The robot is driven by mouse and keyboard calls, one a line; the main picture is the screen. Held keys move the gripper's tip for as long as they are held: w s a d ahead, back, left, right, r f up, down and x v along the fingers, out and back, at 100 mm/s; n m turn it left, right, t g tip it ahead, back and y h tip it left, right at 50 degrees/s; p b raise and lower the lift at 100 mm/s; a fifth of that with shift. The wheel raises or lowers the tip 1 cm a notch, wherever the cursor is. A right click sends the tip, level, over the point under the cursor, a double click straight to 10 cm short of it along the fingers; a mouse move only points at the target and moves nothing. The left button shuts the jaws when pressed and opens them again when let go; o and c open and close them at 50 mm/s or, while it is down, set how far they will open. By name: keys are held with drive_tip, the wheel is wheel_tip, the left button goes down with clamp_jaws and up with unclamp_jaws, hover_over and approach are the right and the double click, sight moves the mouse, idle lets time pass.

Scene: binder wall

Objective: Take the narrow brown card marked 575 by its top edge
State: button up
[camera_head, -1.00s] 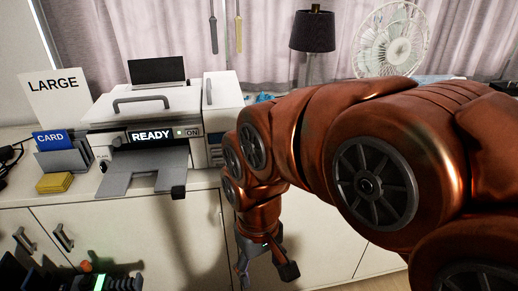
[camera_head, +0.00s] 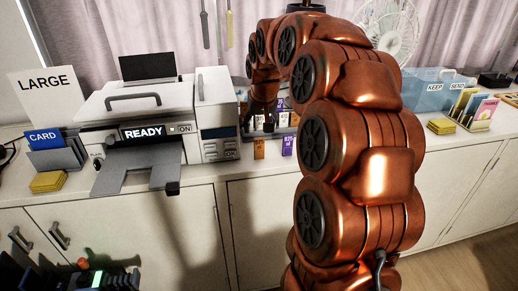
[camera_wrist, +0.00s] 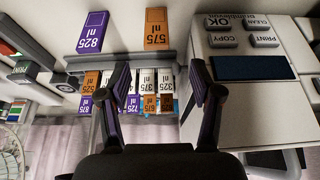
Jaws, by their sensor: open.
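The narrow brown card marked 575 (camera_head: 259,149) is at the front of the counter, right of the printer. In the wrist view the 575 card (camera_wrist: 157,28) is at the top centre, its number upside down. A purple card marked 825 (camera_wrist: 92,33) is beside it, with a gap between. My gripper (camera_wrist: 160,78) is open and empty. Its two fingers are spread in front of a card rack, and the 575 card lies above the fingertips in the picture, apart from them. In the head view the arm's end is at the rack, partly hidden.
The rack (camera_wrist: 180,58) holds several brown, purple and white cards. The printer (camera_head: 150,110), marked READY, stands close to the left. A blue KEEP/SEND box (camera_head: 426,92) and card holders stand to the right.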

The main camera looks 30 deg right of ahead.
sight(259, 139)
drive_tip(key=shift+p+x, duration=1.5)
drive_tip(key=shift+x, duration=2.35)
drive_tip(key=shift+s+d, duration=0.15)
drive_tip(key=c, duration=1)
